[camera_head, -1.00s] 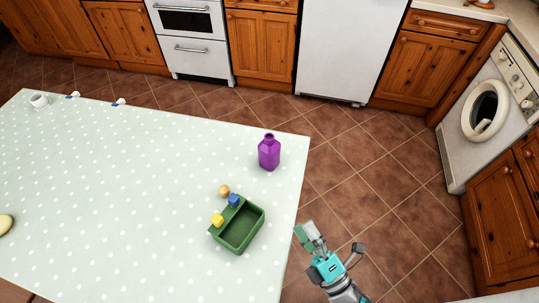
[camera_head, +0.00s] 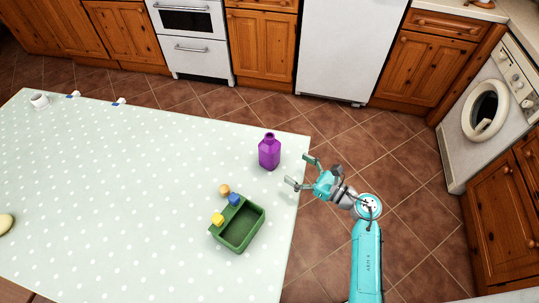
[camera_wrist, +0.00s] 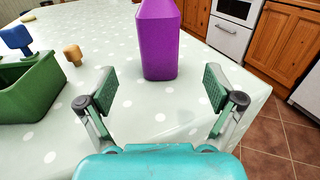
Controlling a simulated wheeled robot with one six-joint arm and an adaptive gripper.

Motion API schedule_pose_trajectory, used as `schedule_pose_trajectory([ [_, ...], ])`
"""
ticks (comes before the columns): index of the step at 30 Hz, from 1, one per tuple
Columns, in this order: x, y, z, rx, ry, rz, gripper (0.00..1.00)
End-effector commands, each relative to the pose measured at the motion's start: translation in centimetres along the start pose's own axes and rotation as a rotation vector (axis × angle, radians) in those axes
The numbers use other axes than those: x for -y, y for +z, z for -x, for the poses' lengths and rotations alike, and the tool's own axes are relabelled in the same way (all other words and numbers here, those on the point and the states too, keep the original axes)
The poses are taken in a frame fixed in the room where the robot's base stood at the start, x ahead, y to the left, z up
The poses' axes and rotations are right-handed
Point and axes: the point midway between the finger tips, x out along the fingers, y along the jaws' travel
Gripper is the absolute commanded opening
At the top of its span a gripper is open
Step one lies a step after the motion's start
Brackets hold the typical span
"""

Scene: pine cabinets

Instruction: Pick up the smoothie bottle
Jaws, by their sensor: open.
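The smoothie bottle is a purple bottle (camera_head: 269,153) standing upright near the right edge of the dotted table. In the wrist view the bottle (camera_wrist: 159,40) stands straight ahead, centred between my fingers and beyond their tips; its top is cut off there. My gripper (camera_head: 299,172) is open and empty at the table's right edge, to the right of the bottle and apart from it. In the wrist view my gripper (camera_wrist: 161,88) shows both fingers spread wide.
A green open box (camera_head: 241,228) with blue and yellow pieces at its edge stands nearer on the table (camera_head: 130,190). A small tan knob-like object (camera_head: 224,190) is beside it. A white cup (camera_head: 39,101) is far left. Table around the bottle is clear.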

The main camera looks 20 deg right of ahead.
Motion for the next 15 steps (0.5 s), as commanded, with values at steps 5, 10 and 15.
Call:
schedule_pose_trajectory([
  [5,-0.1,0.1,-2.5,-0.001,0.006,0.005,0.92],
  [10,0.0,0.1,-4.6,0.0,0.003,0.003,0.92],
  [15,-0.1,0.1,-5.5,0.0,0.002,0.002,0.92],
])
